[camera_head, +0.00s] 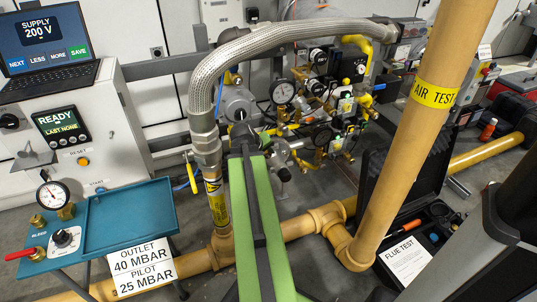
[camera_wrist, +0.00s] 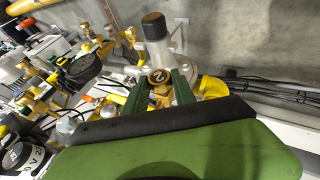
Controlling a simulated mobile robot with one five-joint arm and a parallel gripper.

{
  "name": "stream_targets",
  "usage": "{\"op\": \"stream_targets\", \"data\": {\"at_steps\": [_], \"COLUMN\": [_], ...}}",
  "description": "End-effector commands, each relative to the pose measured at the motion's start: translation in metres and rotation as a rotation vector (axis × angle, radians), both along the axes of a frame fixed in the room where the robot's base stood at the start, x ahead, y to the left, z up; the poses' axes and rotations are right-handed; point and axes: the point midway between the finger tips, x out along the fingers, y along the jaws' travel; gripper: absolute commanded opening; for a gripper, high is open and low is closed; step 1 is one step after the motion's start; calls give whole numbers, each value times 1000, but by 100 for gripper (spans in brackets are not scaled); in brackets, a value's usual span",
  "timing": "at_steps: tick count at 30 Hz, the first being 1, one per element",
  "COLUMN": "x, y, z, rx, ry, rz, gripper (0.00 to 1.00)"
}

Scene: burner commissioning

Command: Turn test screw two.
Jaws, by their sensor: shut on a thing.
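Test screw two (camera_wrist: 159,76) is a small brass knob with a dark cap marked 2, near the middle of the wrist view. My gripper (camera_wrist: 160,88) has its two dark green fingers on either side of the screw, shut on it. A black-capped grey cylinder (camera_wrist: 154,28) stands just beyond the screw. In the head view my gripper (camera_head: 243,137) reaches in to the pipework below the braided hose. The screw cannot be made out there, hidden around my gripper.
A braided hose (camera_head: 290,32) arches over the valves and gauges. A yellow pipe marked AIR TEST (camera_head: 435,95) slants up at right. A teal bench (camera_head: 130,220) stands at left. The control panel screen (camera_head: 62,126) reads READY, LAST NONE; the laptop (camera_head: 45,45) reads SUPPLY 200 V.

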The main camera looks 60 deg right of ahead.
Motion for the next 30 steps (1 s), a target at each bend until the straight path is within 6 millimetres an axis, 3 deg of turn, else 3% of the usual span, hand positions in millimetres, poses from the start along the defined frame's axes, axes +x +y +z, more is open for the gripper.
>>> {"op": "stream_targets", "data": {"at_steps": [4, 5, 10, 20, 27, 30], "x": [-2, -2, -1, -1, 2, -3], "y": [-1, -1, -1, 0, 2, 2], "z": [0, 0, 0, 5, 50, 58], "rx": [0, 0, 1, 1, 1, 1], "ry": [2, 2, 1, 0, 1, 1], "rz": [-3, -3, -2, 0, 4, 8], "gripper": [0, 33, 53, 53, 53, 53]}}
